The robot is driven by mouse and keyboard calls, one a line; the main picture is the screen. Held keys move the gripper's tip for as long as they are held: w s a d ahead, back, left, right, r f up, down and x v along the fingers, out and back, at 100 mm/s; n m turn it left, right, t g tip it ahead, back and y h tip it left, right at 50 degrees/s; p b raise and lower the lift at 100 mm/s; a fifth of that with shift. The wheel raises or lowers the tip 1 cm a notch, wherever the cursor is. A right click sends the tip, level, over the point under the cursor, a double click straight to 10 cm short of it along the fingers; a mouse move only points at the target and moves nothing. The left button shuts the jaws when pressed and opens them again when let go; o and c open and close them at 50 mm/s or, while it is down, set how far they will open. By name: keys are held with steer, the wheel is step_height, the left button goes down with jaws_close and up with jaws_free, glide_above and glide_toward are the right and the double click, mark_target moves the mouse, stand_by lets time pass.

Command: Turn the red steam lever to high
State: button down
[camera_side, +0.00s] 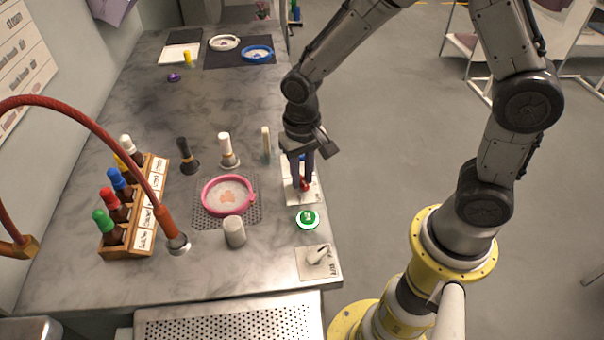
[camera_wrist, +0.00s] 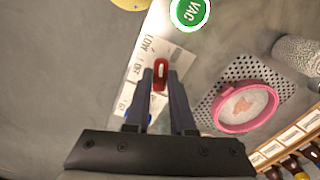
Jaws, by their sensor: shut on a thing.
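The red steam lever (camera_side: 305,185) stands on a white label plate (camera_side: 314,195) at the right edge of the grey marble counter. My gripper (camera_side: 302,180) points down over it with its two dark fingers shut on the lever. In the wrist view the red lever (camera_wrist: 160,76) sits between the fingertips (camera_wrist: 160,82). Beside it the plate (camera_wrist: 172,50) shows the words LOW and OFF; LOW is nearer the lever's tip side. The fingers hide part of the plate, and I cannot read a high mark.
A green VAC button (camera_side: 308,219) lies close to the plate, and a second plate with a white lever (camera_side: 318,255) is nearer the front. A pink hoop (camera_side: 228,195), a grey cylinder (camera_side: 234,232) and a wooden bottle rack (camera_side: 135,207) stand to the left.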

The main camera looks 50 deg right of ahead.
mark_target(302, 180)
steer(key=shift+r+m, duration=0.1)
steer(key=shift+m, duration=1.8)
steer(key=c, duration=0.8)
jaws_free()
steer(key=shift+o, duration=0.2)
step_height(302, 180, up, 14)
